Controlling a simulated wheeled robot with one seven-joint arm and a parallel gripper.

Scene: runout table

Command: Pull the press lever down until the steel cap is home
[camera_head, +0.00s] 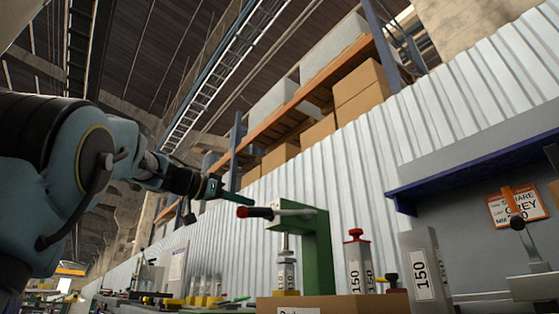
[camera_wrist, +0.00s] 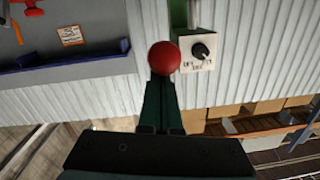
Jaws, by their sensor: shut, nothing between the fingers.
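The green press (camera_head: 318,245) stands on the bench in the head view. Its lever sticks out left, close to level, and ends in a red knob (camera_head: 242,211). My gripper (camera_head: 246,200) is shut and empty, its fingertips just above the knob in the picture. In the wrist view the round red knob (camera_wrist: 164,57) shows just beyond the closed fingers (camera_wrist: 160,82); I cannot tell whether they touch it. Under the press arm is a pale metal stack (camera_head: 286,272) with a number label. I cannot make out the steel cap or how it sits.
A red-topped block (camera_head: 355,262) and a grey block (camera_head: 424,268) marked 150 stand to the right. A cardboard box (camera_head: 335,304) is in front. A blue shelf (camera_head: 470,165) juts from the wall at right. A dial plate (camera_wrist: 199,52) is beside the knob.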

